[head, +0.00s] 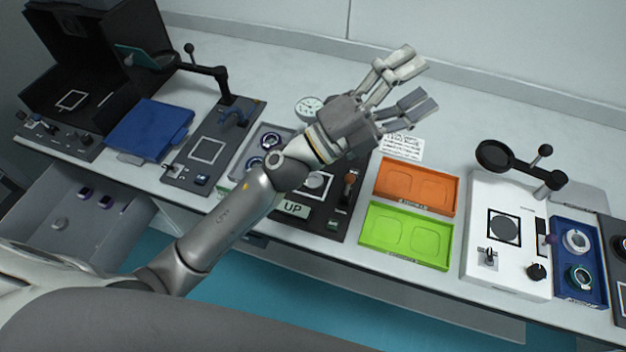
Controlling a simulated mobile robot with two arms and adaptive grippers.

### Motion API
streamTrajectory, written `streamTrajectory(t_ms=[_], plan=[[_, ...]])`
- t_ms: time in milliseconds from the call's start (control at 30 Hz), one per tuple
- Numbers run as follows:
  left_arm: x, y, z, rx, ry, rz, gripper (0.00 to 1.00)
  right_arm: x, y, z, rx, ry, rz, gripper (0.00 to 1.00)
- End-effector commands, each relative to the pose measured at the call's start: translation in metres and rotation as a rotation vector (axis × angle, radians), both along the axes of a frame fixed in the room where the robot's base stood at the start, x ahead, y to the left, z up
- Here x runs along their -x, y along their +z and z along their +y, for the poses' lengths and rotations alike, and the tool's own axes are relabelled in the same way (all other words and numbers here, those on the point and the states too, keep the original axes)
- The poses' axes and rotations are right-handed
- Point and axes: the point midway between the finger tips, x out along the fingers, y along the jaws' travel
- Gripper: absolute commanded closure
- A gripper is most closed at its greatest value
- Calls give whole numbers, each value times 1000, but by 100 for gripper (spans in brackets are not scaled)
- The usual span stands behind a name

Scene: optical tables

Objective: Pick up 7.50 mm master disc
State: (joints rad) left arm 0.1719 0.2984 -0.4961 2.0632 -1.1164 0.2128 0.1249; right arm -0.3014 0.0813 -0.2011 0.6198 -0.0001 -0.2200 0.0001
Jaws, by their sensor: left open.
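My left gripper (416,84) is open and empty, with its fingers spread toward the upper right above the back of the bench. My left arm reaches over the middle of the bench and hides part of what lies under it. No disc can be read as the 7.50 mm master disc. Two ring-shaped discs sit in a blue tray (560,262) at the far right: a pale one (576,241) and a teal-rimmed one (580,277). Dark blue ringed discs (270,141) sit in a grey tray, partly hidden by my arm. My right gripper is out of view.
An orange tray (451,190) and a green tray (405,252) lie beside a white instrument (506,273) with a magnifier arm. A blue folder-like block (150,130) and an open black case (85,80) stand left.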

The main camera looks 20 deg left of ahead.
Motion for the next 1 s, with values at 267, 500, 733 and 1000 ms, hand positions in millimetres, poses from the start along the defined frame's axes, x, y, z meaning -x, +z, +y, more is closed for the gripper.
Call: streamTrajectory(t_ms=[267,500,733,1000], plan=[[44,-70,-76,-619,-387,-332,31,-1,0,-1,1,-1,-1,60],[37,-175,-39,-1251,-653,-399,31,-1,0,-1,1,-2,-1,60],[-2,-226,72,-1840,-796,-236,31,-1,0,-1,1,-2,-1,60],[-20,-224,151,-2147,-833,-32,31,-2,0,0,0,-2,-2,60]])
